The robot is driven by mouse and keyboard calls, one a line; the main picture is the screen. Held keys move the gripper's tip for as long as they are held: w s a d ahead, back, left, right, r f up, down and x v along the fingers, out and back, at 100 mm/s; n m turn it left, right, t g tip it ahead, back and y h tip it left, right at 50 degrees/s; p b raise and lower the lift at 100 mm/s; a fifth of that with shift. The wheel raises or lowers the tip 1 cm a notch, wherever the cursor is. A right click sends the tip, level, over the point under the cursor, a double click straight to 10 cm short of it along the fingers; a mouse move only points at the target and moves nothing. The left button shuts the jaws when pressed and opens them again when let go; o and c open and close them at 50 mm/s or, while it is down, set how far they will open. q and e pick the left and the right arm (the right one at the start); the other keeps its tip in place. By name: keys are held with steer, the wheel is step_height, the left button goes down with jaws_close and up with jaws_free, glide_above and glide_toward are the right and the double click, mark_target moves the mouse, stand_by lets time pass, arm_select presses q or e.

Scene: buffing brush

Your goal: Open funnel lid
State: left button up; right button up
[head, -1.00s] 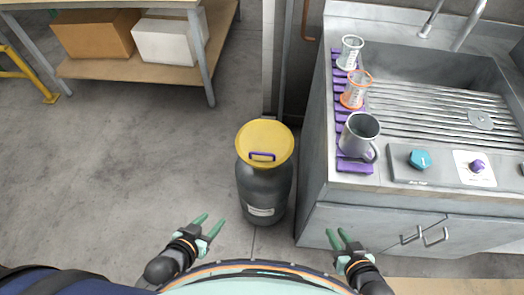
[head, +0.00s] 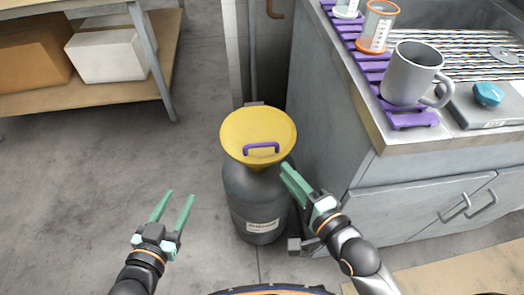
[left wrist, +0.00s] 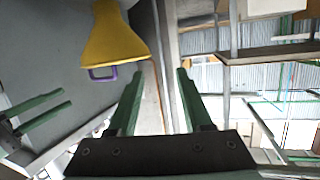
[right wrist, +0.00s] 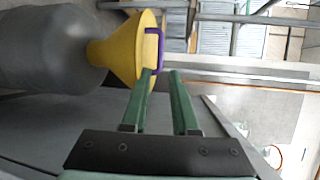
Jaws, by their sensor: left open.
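The yellow funnel lid (head: 240,125) sits on a dark grey drum (head: 250,200) on the floor. It looks closed, and its purple handle (head: 262,147) is on the near side. My right gripper (head: 287,168) is just right of the lid, with its fingertips near the rim. In the right wrist view the lid (right wrist: 125,50) and purple handle (right wrist: 161,45) are just beyond the parted green fingers (right wrist: 162,72); no grip on the handle shows. My left gripper (head: 180,196) is open and empty over the floor, left of the drum. The left wrist view shows the lid (left wrist: 113,38).
A sink counter (head: 375,125) with cabinet doors stands close on the drum's right. A grey mug (head: 410,75) and a funnel cup (head: 377,28) stand on a purple rack (head: 375,68). A shelf with boxes (head: 110,55) is at back left. Floor left of the drum is clear.

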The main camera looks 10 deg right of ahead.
mark_target(262, 144)
steer(key=b+x, duration=0.1)
steer(key=x, duration=0.5)
steer(key=shift+w, duration=0.1)
steer(key=b+x, duration=0.1)
steer(key=x, duration=0.4)
steer(key=shift+b, duration=0.35)
arm_select(q)
step_height(262, 144, up, 17)
steer(key=d+m+t+h, duration=0.1)
steer(key=m+t+h, duration=0.2)
steer(key=t, duration=0.3)
steer(key=shift+m+t+h, duration=0.3)
steer(key=shift+t+h, duration=0.1)
steer(key=shift+h, duration=0.3)
arm_select(e)
steer(key=shift+w+a+f, duration=0.1)
steer(key=shift+w+a, duration=0.15)
steer(key=shift+w, duration=0.2)
steer(key=shift+c, duration=0.2)
arm_select(q)
steer(key=shift+f, duration=0.1)
arm_select(e)
jaws_close()
